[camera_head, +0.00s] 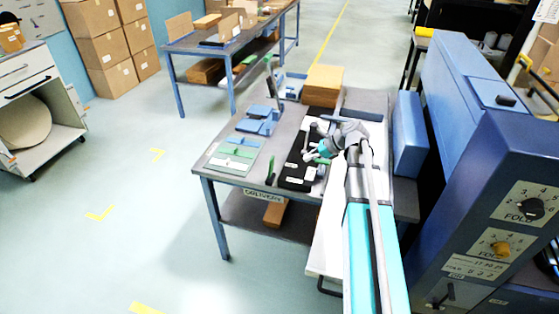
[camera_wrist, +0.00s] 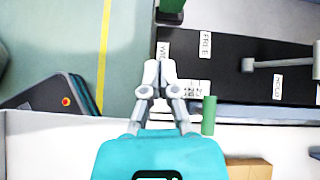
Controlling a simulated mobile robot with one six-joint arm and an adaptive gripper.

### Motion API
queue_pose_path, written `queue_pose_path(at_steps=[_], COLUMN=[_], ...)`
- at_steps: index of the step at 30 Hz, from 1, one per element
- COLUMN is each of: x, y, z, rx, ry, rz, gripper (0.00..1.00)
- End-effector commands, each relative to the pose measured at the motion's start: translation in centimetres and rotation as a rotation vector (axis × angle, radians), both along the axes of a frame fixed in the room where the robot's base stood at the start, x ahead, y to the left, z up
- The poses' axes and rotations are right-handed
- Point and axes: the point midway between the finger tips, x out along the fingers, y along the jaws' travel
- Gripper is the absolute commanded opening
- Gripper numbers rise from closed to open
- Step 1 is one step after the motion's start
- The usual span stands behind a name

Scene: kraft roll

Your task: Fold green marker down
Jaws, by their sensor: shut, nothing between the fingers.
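A small green upright piece (camera_wrist: 209,115) stands just right of my gripper (camera_wrist: 160,74) in the wrist view, apart from the fingers. A darker green piece (camera_wrist: 172,8) shows at the top edge of that view, cut off. In the head view a thin green upright piece (camera_head: 270,170) stands at the black board's left edge, and another green bit (camera_head: 322,161) is close to my gripper (camera_head: 312,155). I cannot tell which is the marker. My gripper is shut and empty, its tips over the front part of the black board (camera_wrist: 225,45).
The board carries white labels, one reading FREE (camera_wrist: 205,44), and a grey lever (camera_wrist: 280,63). Blue blocks (camera_head: 258,122), pale green sheets (camera_head: 235,155) and a cardboard stack (camera_head: 322,85) share the table. A large blue machine (camera_head: 490,130) stands at right; open floor lies left.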

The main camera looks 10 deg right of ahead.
Motion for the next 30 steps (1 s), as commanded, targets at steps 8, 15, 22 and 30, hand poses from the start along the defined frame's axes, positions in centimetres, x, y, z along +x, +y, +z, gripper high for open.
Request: queue_pose_path(at_steps=[8,15,22,30], x=[1.1,1.1,1.1,1.7], y=[-1.5,-1.5,-1.3,-0.3], z=[0.7,0.7,0.6,-0.6], rx=[0.088,0.092,0.091,0.09], ry=[0.045,0.046,0.046,0.047], rz=[-0.098,-0.1,-0.098,-0.098], gripper=[0.0,0.0,0.0,0.0])
